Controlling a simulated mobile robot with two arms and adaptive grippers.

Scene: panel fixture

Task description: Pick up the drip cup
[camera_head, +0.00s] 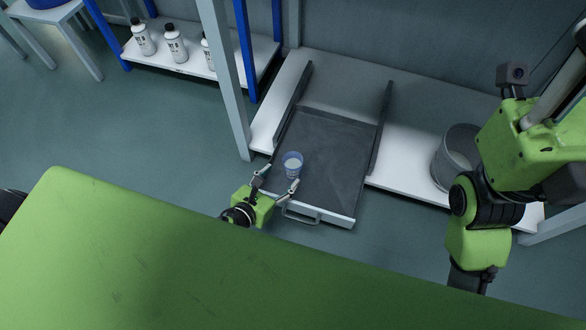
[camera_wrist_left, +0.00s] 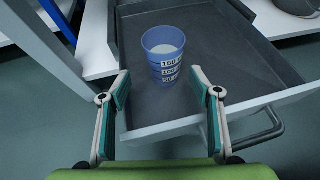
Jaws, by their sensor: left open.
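The drip cup (camera_head: 292,166) is a small translucent blue cup with pale contents. It stands upright on the dark sliding tray (camera_head: 335,150), near the tray's front edge. In the left wrist view the cup (camera_wrist_left: 163,55) shows dark volume marks on white labels. My left gripper (camera_head: 278,180) is open and empty at the tray's front edge, with the cup just beyond its fingertips. In the left wrist view its fingers (camera_wrist_left: 160,80) are spread to either side below the cup, apart from it. My right arm is at the right of the head view; its gripper fingers are not visible.
The tray has a front handle (camera_head: 300,216) and raised dark side rails (camera_head: 380,125). A grey bucket (camera_head: 455,155) stands on the white shelf to the right. Several white bottles (camera_head: 175,44) stand on a shelf at upper left. A grey post (camera_head: 222,80) rises left of the tray.

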